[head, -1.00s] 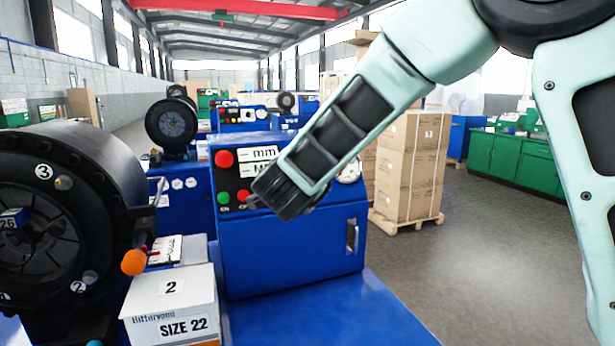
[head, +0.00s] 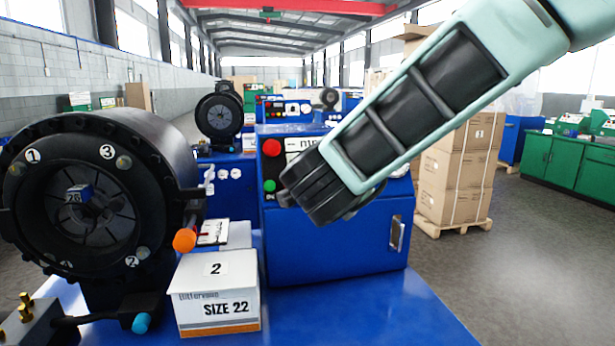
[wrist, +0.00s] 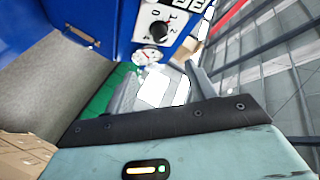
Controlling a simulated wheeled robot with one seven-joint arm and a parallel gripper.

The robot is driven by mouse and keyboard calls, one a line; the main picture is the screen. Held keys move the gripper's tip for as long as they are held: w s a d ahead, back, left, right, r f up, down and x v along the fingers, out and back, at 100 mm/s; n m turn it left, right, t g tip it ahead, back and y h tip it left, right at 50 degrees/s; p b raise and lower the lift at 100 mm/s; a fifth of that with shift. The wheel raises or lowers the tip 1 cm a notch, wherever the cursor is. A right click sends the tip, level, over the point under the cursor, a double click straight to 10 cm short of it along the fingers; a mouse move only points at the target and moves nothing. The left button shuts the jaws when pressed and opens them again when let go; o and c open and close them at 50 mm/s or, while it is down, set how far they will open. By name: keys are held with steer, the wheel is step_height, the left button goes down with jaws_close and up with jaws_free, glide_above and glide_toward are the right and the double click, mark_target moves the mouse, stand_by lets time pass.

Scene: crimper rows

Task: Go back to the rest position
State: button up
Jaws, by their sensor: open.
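My arm reaches in from the upper right of the head view, and its black end lies in front of the blue control cabinet (head: 330,250), covering part of its panel. I cannot make out the fingers there. In the wrist view my gripper (wrist: 160,88) shows grey fingers apart beyond a black bar, with nothing seen held between them. The cabinet's dial (wrist: 159,30) and gauge (wrist: 147,57) appear beyond the fingers.
A black crimper head (head: 92,205) stands at left. A white SIZE 22 box (head: 217,293) sits on the blue bench (head: 370,315). Stacked cartons (head: 455,175) on a pallet stand behind at right. The grey floor (head: 540,260) at right is clear.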

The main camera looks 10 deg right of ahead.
steer(key=s+a+f+n+y, duration=0.2)
steer(key=a+f+n+y, duration=0.1)
steer(key=a+n+y, duration=0.5)
steer(key=s+a+f+n+g+y, duration=0.5)
steer(key=s+a+f+n+g, duration=0.15)
steer(key=s, duration=0.45)
steer(key=s+d+f+n+g+h, duration=0.2)
steer(key=s+d+f+n+g, duration=0.1)
steer(key=s, duration=0.5)
steer(key=s+d+f+n+g+h, duration=0.3)
steer(key=s+d+f+n+g, duration=0.1)
steer(key=s, duration=0.5)
steer(key=d+f+n, duration=0.1)
steer(key=d+f, duration=0.1)
steer(key=shift+s+d, duration=0.3)
steer(key=shift+d, duration=0.1)
